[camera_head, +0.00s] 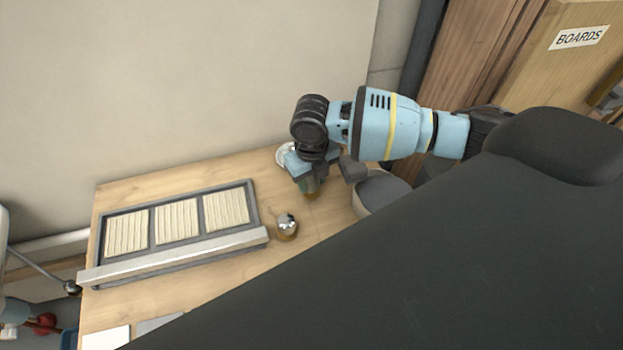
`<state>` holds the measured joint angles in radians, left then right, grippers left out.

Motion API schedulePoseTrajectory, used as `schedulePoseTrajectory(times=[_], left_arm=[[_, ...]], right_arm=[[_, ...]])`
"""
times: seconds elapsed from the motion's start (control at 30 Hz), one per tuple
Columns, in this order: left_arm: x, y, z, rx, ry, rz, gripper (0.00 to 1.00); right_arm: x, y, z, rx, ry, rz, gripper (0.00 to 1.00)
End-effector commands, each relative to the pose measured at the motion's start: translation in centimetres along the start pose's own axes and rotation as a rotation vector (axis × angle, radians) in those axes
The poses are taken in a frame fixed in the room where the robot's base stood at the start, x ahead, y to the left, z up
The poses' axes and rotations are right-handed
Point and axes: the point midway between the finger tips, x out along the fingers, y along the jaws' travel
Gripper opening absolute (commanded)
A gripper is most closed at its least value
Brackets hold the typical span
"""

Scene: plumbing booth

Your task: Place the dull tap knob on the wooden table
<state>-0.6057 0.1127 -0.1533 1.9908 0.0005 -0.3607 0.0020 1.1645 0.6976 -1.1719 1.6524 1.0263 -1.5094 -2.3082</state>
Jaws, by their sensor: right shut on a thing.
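My right gripper (309,180) points down over the back right part of the wooden table (180,187). It is shut on the dull tap knob (311,189), a dark greenish piece with a brass-coloured base, mostly hidden by the fingers. The knob is at or just above the tabletop; I cannot tell if it touches. A shiny chrome tap knob (287,223) with a brass-coloured base stands on the table just in front and to the left.
A grey tray (250,191) with several ribbed cream pads lies left of the knobs, a pale bar along its front. A grey bowl (381,190) stands right of the gripper. A white round item (284,154) is behind it. Bare wood lies between tray and gripper.

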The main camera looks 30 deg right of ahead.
Motion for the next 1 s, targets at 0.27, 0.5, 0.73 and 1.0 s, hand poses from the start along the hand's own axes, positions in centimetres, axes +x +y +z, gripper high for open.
schedulePoseTrajectory(times=[0.27, 0.5, 0.73, 1.0], left_arm=[[0.00, -0.01, -0.05, 0.000, 0.001, 0.000, 0.59], [0.04, 0.00, 0.12, 0.000, -0.002, 0.000, 0.59], [0.04, 0.00, 0.11, 0.000, -0.002, 0.000, 0.59], [-0.02, -0.02, -0.13, 0.001, 0.002, 0.000, 0.59]], right_arm=[[0.51, 0.01, 0.02, 0.000, -0.002, 0.000, 0.12], [0.90, 0.00, -0.01, 0.000, -0.001, 0.000, 0.44], [0.88, 0.01, -0.02, 0.000, -0.001, 0.000, 0.59], [0.21, 0.01, 0.05, 0.000, -0.003, 0.000, 0.59]])
